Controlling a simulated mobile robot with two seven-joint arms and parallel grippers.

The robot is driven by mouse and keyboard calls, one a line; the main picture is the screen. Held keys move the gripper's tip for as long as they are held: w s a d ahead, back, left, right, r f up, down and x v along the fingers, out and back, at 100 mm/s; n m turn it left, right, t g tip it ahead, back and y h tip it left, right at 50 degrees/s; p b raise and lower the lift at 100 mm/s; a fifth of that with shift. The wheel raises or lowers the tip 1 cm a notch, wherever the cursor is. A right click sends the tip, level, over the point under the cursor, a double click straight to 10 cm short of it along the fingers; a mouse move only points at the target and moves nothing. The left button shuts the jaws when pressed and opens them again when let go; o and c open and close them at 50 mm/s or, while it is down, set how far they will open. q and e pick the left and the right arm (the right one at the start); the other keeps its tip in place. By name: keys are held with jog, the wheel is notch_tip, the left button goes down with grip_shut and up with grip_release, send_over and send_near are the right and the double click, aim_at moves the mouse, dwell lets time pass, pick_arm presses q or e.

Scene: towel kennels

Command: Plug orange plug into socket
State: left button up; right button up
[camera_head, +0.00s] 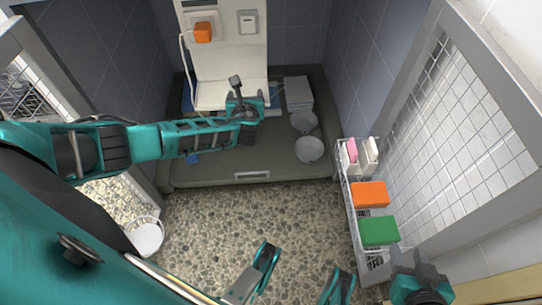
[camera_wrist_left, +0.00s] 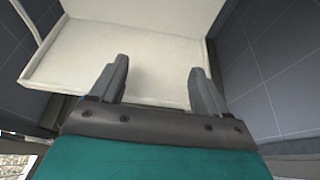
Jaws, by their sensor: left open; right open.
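The orange plug (camera_head: 203,32) is at the upper left of a white upright panel (camera_head: 226,62), in front of a pale square plate. I cannot tell whether it is seated in that plate. A white cord (camera_head: 184,62) loops down on its left side. A second plate with a grey face (camera_head: 247,22), perhaps a socket or switch, is to its right. My left gripper (camera_head: 241,92) is open and empty, in front of the panel's lower shelf and below the plug; its spread fingers show in the left wrist view (camera_wrist_left: 160,68). My right gripper (camera_head: 303,268) is open and empty at the bottom.
A white wire rack (camera_head: 349,218) at the right holds an orange block (camera_head: 370,194), a green block (camera_head: 379,231) and bottles. Two white bowls (camera_head: 309,149) sit on the grey platform (camera_head: 270,165). Dark tiled walls close in both sides. The pebbled floor is mostly clear.

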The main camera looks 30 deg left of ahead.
pick_arm(q)
jog(key=s+d+r+n+g+h+p, duration=0.1)
jog(key=s+d+r+n+h+p, duration=0.1)
jog(key=s+d, duration=0.6)
jog(key=s+d+r+n+g+h+p, duration=0.1)
jog(key=s+d+r+n+h+p, duration=0.2)
jog(key=s+d+n+p, duration=0.3)
jog(key=shift+s+d+n+g+h+p, duration=0.4)
jog(key=shift+s+d+p, duration=0.4)
jog(key=shift+s+d, duration=0.4)
jog(key=s+r+n+t+h+p, duration=0.1)
jog(key=s+r+n+p, duration=0.2)
jog(key=n, duration=0.6)
jog(key=s+r+n+t+h+p, duration=0.1)
jog(key=s+r+n+h+p, duration=0.1)
jog(key=s+r+n, duration=0.3)
notch_tip(320, 180, up, 4)
jog(key=n+p, duration=0.1)
jog(key=n, duration=0.3)
jog(key=shift+s+d+f+p, duration=0.15)
jog(key=shift+f+p, duration=0.1)
jog(key=shift+p, duration=0.05)
